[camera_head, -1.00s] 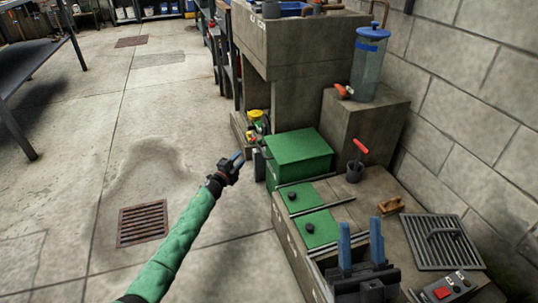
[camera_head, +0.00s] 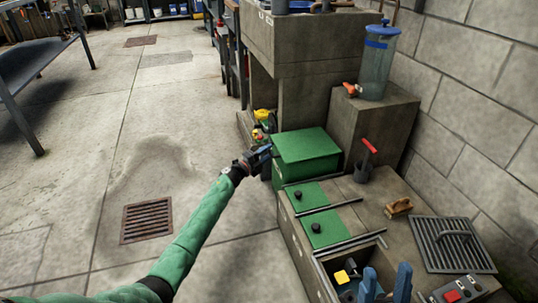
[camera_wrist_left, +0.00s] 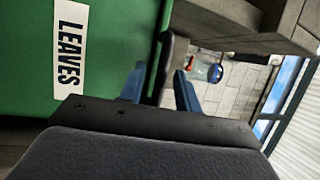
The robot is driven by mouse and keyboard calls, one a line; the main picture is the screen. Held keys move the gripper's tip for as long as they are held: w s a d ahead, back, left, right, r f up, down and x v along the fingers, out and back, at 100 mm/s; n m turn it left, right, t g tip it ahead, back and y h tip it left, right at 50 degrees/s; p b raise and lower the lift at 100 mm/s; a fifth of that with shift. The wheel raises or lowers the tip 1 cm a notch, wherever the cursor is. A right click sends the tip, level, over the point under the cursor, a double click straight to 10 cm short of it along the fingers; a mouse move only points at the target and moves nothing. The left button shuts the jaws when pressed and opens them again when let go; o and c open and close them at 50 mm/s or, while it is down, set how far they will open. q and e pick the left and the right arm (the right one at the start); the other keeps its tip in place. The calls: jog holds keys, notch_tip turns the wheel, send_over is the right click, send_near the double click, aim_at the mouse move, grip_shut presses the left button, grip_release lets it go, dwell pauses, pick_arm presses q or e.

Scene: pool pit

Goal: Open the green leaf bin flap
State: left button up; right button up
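The green leaf bin (camera_head: 306,156) stands at the end of the low concrete counter, its flat green lid down. In the left wrist view its green wall (camera_wrist_left: 28,60) fills the left side, with a white LEAVES label (camera_wrist_left: 70,48). My left gripper (camera_head: 266,152) is at the bin's left side.
Two green hatches with black knobs (camera_head: 318,228) lie in the counter before the bin. An open compartment (camera_head: 345,275) holds a yellow item. Clear floor (camera_head: 100,180) lies left.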

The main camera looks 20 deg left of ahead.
pick_arm(q)
jog(key=shift+w+d+r, duration=0.1)
jog(key=shift+w+d, duration=0.2)
jog(key=shift+w, duration=0.15)
grip_shut()
